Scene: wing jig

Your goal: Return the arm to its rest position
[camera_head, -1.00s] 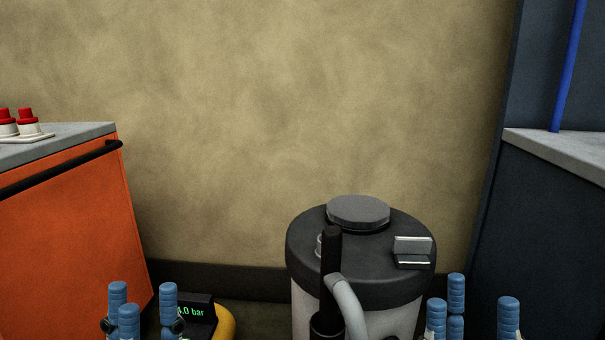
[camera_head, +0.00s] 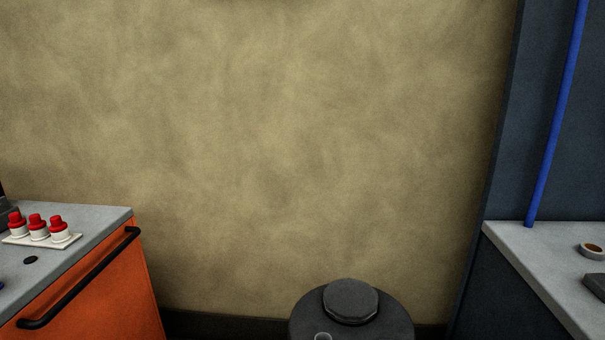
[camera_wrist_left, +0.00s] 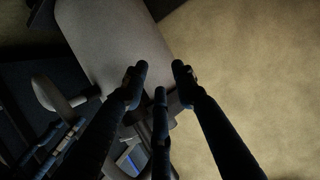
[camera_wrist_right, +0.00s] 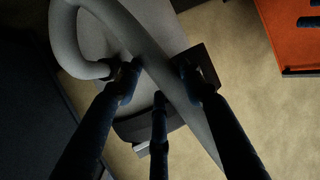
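My left gripper (camera_wrist_left: 160,78) shows in the left wrist view with its dark blue fingers spread apart and nothing between them. A pale grey rounded body lies beyond its fingertips. My right gripper (camera_wrist_right: 158,80) shows in the right wrist view, also with fingers spread. A grey hose (camera_wrist_right: 150,50) passes behind its fingertips, and I see no grip on it. Neither gripper is in the head view now.
A drum with a black lid (camera_head: 350,305) stands low in front of the wall. An orange cabinet (camera_head: 110,295) with a black handle is at left, with red-capped bottles (camera_head: 38,228) on top. A grey worktop (camera_head: 540,262) is at right, with a blue pole (camera_head: 556,120) behind it.

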